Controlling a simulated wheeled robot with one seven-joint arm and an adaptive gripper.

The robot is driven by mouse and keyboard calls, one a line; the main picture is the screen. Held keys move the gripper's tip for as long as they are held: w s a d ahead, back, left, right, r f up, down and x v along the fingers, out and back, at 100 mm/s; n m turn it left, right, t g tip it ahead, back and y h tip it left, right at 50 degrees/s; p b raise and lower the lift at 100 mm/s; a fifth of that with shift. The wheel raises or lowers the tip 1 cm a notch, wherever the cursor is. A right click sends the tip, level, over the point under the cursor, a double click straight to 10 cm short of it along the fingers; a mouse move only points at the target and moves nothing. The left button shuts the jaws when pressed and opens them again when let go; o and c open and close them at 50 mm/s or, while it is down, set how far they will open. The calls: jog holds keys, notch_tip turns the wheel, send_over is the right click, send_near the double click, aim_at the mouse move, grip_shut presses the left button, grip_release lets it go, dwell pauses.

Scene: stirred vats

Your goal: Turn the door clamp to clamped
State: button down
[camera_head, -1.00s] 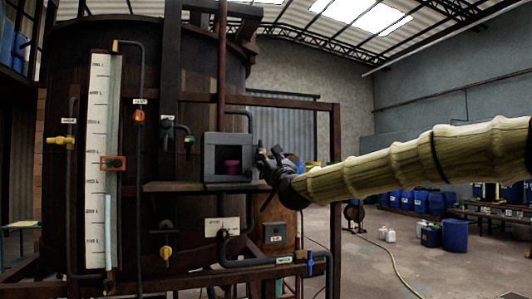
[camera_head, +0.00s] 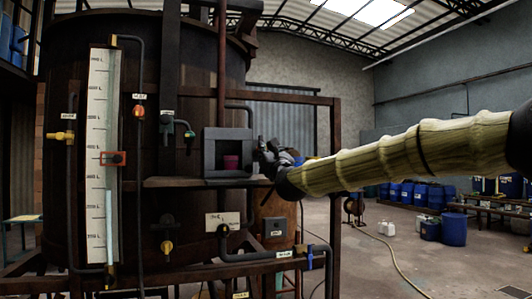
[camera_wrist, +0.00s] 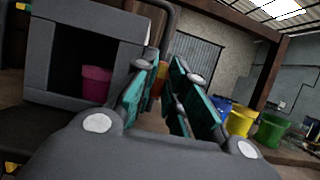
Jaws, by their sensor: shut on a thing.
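A grey box (camera_head: 211,155) with an open front stands on a shelf of the vat's frame, a magenta cup (camera_head: 231,162) inside it. My gripper (camera_head: 264,152) is at the box's right edge, small and dark in the head view. In the wrist view, the box (camera_wrist: 40,55) and cup (camera_wrist: 96,84) are at the left. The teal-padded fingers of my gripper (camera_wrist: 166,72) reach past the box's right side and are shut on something. The door clamp cannot be made out clearly; the fingers hide the spot where they grip.
The shelf (camera_head: 165,183) runs under the box. A frame post (camera_head: 335,190) stands right of my gripper. Pipes and valves, among them a yellow-handled one (camera_head: 62,136), cover the vat's front. Blue barrels (camera_head: 453,229) stand far right, with open floor before them.

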jog(key=shift+f+b, duration=0.15)
jog(key=shift+b, duration=0.15)
jog(key=shift+d+r+n+g+y+b, duration=0.15)
jog(key=shift+n+g+y, duration=0.85)
jog(key=shift+n, duration=2.7)
jog(key=shift+a+r+n+g+y+b, duration=0.15)
jog(key=shift+n+g+y, duration=0.4)
jog(key=shift+n+g, duration=2.1)
jog(key=shift+d+n+g+y+b, duration=0.2)
jog(key=shift+n+y, duration=0.55)
jog(key=shift+n, duration=4)
jog(key=c, duration=1.5)
grip_release()
jog(key=shift+o, duration=0.2)
